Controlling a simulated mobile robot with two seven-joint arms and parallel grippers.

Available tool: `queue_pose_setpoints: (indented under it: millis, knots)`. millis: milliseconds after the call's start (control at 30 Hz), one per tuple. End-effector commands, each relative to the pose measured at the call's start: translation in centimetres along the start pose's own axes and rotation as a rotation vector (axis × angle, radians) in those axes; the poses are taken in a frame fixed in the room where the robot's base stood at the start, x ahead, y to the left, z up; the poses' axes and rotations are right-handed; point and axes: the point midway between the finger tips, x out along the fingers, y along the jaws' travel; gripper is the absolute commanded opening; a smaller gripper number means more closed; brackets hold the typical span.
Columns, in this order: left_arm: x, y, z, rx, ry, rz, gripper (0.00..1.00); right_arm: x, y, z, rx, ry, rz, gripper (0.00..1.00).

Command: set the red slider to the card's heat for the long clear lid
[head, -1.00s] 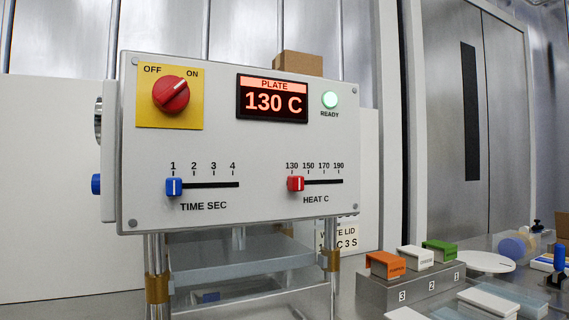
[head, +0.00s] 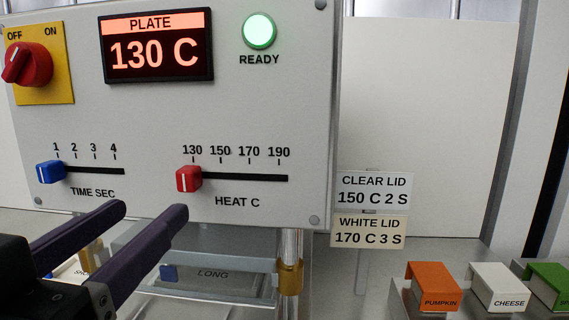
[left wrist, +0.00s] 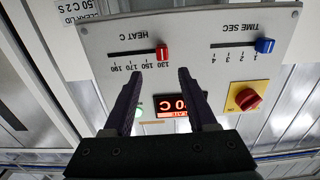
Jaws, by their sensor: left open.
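The red slider (head: 188,179) sits at the 130 end of the HEAT C slot on the grey control panel (head: 280,80). It also shows in the left wrist view (left wrist: 162,52). The clear lid card (head: 374,191) reads 150 C 2 S. The plate display (head: 156,46) reads 130 C. My left gripper (head: 150,210) is open and empty, in front of and below the panel, its fingers pointing up toward it. In the left wrist view its fingertips (left wrist: 161,76) lie either side of the red slider's line, apart from it. My right gripper is not in view.
The blue slider (head: 50,172) is at 1 on TIME SEC. The white lid card (head: 368,232) reads 170 C 3 S. The power knob (head: 27,64) is at upper left and the ready lamp (head: 259,31) is green. Orange, white and green labelled holders (head: 433,286) stand at lower right.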

Motion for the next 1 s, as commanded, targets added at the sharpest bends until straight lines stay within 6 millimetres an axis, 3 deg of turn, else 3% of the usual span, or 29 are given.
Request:
queue_pose_setpoints:
  millis: [533, 700, 1000]
  knots:
    - [8.2, 0.0, -0.1, 0.0, 0.0, 0.0, 0.57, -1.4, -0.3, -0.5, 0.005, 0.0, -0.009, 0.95]
    - [9.4, 0.0, 0.0, 0.0, -0.002, 0.0, 0.57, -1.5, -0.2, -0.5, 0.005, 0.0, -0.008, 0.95]
    - [9.5, 0.0, 0.1, 0.0, -0.002, 0.0, 0.56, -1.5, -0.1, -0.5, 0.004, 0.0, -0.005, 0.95]
